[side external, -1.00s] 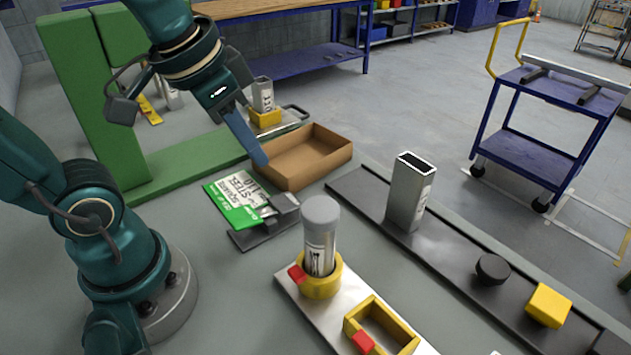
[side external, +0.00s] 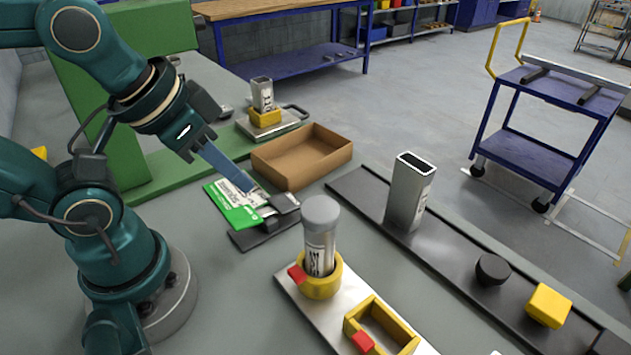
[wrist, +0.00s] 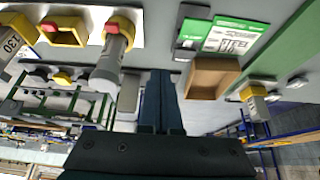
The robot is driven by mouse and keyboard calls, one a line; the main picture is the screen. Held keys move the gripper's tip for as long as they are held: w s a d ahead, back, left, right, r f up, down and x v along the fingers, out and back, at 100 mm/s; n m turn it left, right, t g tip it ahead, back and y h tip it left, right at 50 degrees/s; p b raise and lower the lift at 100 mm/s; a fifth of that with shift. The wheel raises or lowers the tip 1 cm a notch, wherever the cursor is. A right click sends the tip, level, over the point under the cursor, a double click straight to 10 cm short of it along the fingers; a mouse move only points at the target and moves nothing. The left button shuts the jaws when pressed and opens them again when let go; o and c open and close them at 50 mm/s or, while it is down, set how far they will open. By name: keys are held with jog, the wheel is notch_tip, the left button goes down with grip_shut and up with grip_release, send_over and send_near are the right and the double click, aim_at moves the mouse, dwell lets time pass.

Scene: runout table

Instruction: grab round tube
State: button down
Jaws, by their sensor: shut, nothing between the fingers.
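The round tube (side external: 320,240) is a grey-capped metal cylinder standing upright in a yellow round holder (side external: 321,284) with a red tab. It also shows in the wrist view (wrist: 110,62), left of my fingers. My gripper (side external: 249,187) is shut and empty, above the green and white card, to the left of the tube and apart from it. In the wrist view my gripper (wrist: 160,75) points toward the gap between the tube and the cardboard box.
A square metal tube (side external: 408,195) stands on the dark runout strip (side external: 455,262) beside a black knob and a yellow block. An empty square yellow holder (side external: 381,325) sits near the round one. An open cardboard box (side external: 302,158) lies behind the green card (side external: 236,205).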

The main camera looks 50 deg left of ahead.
dwell(0.3)
jog(key=shift+c, duration=1.2)
grip_release()
